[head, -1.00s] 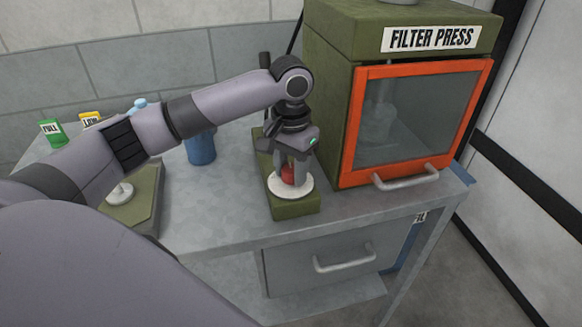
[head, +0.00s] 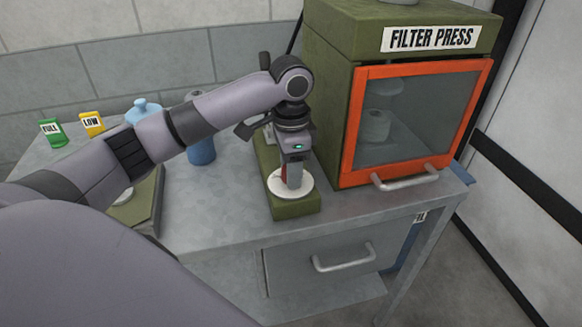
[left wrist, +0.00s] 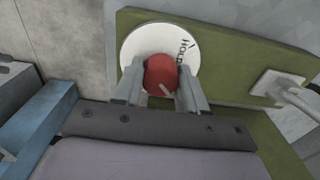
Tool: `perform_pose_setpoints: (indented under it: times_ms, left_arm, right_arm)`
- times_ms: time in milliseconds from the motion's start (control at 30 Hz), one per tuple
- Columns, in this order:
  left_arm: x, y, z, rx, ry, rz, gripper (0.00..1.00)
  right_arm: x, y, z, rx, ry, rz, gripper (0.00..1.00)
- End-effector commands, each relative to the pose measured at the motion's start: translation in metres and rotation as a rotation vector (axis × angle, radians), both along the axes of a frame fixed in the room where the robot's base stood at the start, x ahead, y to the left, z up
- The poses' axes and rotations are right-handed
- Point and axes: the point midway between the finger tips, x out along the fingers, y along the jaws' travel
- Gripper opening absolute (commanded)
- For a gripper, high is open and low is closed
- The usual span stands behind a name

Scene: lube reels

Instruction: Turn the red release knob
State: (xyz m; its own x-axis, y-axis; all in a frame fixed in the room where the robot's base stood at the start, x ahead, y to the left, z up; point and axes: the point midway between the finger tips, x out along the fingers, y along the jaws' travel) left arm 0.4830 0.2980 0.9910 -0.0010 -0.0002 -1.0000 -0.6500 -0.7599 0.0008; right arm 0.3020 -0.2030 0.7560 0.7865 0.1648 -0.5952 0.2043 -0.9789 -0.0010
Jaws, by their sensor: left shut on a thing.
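The red release knob (left wrist: 161,74) stands on a white round dial plate (left wrist: 139,41) that reads "HOLD" in the left wrist view. The plate also shows in the head view (head: 305,184), on the front of a green base (head: 296,208). My left gripper (head: 293,182) points down over the plate. Its two fingers (left wrist: 160,92) are shut on the knob, one on each side. In the head view only a thin red part of the knob shows beside the finger. My right gripper is not in view.
The filter press (head: 424,38) with an orange-framed window door (head: 348,130) stands right of the base. A drawer (head: 320,268) is below the tabletop.

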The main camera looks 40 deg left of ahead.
Motion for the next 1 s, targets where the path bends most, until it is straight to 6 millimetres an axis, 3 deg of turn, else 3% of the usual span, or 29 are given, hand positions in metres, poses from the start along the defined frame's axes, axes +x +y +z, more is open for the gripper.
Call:
perform_pose_setpoints:
  times_ms: [467, 500, 567, 867, 1000]
  left_arm:
    - [0.000, 0.000, 0.001, 0.001, 0.000, -0.017, 0.11]
    - [0.000, 0.001, 0.001, 0.001, 0.000, -0.017, 0.48]
    - [0.000, 0.000, 0.001, 0.001, -0.001, -0.017, 0.67]
    - [0.000, 0.000, 0.001, 0.000, -0.001, -0.015, 0.67]
    - [0.001, 0.000, 0.014, -0.002, -0.004, -0.014, 0.67]
  right_arm:
    - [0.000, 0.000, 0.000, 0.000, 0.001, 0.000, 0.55]
    - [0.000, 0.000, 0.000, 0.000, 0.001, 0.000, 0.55]
    - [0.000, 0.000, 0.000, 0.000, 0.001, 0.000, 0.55]
    - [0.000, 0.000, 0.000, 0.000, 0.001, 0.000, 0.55]
    - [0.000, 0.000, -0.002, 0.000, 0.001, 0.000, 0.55]
